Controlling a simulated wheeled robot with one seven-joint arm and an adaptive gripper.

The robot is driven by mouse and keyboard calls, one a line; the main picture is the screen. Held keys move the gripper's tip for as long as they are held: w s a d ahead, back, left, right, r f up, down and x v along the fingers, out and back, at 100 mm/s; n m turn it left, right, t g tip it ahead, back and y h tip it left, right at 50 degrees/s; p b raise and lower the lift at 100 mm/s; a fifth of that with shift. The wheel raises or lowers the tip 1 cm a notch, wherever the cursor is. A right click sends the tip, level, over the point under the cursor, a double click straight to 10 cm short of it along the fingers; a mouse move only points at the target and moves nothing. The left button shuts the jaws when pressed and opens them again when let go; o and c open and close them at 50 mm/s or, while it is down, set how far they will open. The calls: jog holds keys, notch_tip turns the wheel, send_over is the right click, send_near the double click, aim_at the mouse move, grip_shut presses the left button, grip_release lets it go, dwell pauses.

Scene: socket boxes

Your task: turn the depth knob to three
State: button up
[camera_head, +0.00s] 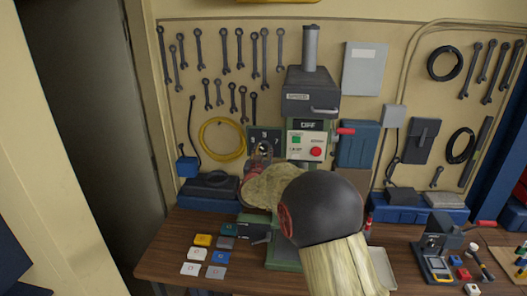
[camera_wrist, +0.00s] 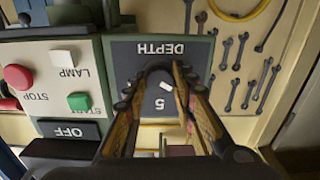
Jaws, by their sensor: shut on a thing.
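The depth knob (camera_wrist: 158,76) is a dark round knob on a dark panel (camera_wrist: 125,50) marked DEPTH, which appears upside down in the wrist view. A small white mark shows on the knob, and a 5 is printed near it. My gripper (camera_wrist: 160,88) is shut on the knob, with one finger on each side. In the head view my gripper (camera_head: 262,152) reaches the dial panel (camera_head: 264,132) on the left of the green machine. Some of the dial's numbers are hidden by the fingers, and I cannot tell the exact setting.
Beside the dial, a light panel has a green START button (camera_wrist: 79,102), a red STOP button (camera_wrist: 18,77) and a white lamp (camera_wrist: 62,58). Wrenches (camera_head: 225,50) hang on the wall. Coloured blocks (camera_head: 203,240) lie on the wooden bench.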

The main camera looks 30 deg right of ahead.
dwell(0.4)
jog(key=o, duration=1.2)
jog(key=shift+c, duration=0.2)
jog(key=v, duration=1.2)
jog(key=shift+w, duration=0.1)
